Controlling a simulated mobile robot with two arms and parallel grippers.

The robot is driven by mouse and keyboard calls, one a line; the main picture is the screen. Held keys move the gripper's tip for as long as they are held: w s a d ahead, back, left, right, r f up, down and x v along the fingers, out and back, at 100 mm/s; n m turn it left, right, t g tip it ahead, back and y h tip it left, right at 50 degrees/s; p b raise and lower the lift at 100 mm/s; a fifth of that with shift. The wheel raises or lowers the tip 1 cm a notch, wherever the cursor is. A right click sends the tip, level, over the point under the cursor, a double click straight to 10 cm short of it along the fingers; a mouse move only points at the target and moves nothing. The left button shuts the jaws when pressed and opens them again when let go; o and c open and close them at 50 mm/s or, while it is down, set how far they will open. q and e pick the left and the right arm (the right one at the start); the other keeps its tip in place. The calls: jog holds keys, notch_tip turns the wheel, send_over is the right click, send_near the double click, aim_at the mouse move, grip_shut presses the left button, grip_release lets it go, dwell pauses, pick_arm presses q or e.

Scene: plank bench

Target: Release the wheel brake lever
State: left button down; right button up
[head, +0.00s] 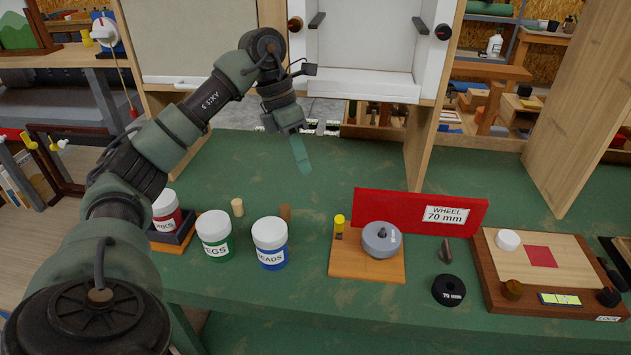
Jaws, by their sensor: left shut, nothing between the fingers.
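A grey wheel (381,241) with a dark hub knob sits on an orange wooden base (366,268) on the green bench. A short post with a yellow top (339,222) stands upright at the base's left rear, beside the wheel; it looks like the brake lever. Whether it presses on the wheel cannot be told. A red board marked "WHEEL 70 mm" (400,208) stands behind them. My left gripper (302,158) is shut and empty, pointing down above the bench, behind and left of the wheel base and apart from it. My right gripper is not in view.
Lidded jars (214,236) and small corks stand left of the base. A black 70 mm ring (448,290), a dark pointed piece (446,250) and a wooden lock board (550,270) lie right. A white open cabinet (365,50) stands behind. Bench below my left gripper is clear.

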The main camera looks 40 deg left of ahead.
aim_at(339, 224)
pick_arm(q)
jog(key=d+f+p, duration=0.3)
jog(key=d+f, duration=0.3)
jog(key=f, duration=0.3)
jog(key=shift+w+d+f+p, duration=0.25)
jog(key=shift+w+d+p, duration=0.05)
jog(key=shift+w, duration=0.1)
